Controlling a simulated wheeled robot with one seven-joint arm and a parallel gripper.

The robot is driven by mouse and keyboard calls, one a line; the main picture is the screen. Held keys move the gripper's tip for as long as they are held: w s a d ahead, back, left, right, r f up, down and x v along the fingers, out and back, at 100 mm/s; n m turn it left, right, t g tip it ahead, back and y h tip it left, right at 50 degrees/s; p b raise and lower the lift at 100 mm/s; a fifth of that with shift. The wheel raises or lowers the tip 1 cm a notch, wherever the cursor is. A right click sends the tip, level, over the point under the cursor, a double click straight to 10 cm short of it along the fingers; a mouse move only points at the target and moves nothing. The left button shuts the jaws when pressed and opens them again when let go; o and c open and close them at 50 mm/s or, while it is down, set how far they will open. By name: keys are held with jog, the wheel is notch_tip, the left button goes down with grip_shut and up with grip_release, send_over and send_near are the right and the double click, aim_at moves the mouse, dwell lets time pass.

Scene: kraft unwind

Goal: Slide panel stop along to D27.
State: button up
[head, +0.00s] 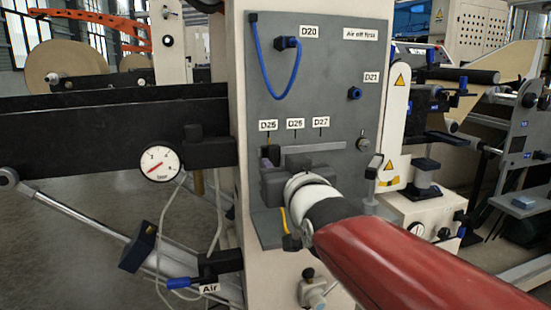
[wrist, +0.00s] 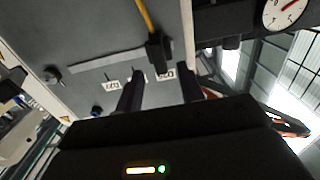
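The panel stop (wrist: 156,54), a small black block with a yellow cable or strap, sits at the D25 end of the grey rail (head: 329,147). In the head view my gripper (head: 272,180) mostly hides it. The labels D25 (head: 268,125), D26 (head: 295,124) and D27 (head: 321,122) run left to right above the rail. The wrist view shows them upside down, with D27 (wrist: 111,86) at left. My gripper's two dark fingers (wrist: 160,92) stand apart there, one either side of the stop in the picture. Contact with it cannot be told.
A blue hose loops from the port by D20 (head: 309,31). A blue fitting (head: 355,93) sits near D21, and a knob (head: 363,144) lies right of the rail. A pressure gauge (head: 159,163) hangs left of the panel. The panel face along the rail towards D27 looks clear.

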aim_at(276, 158)
jog(key=shift+x, duration=1.8)
grip_shut()
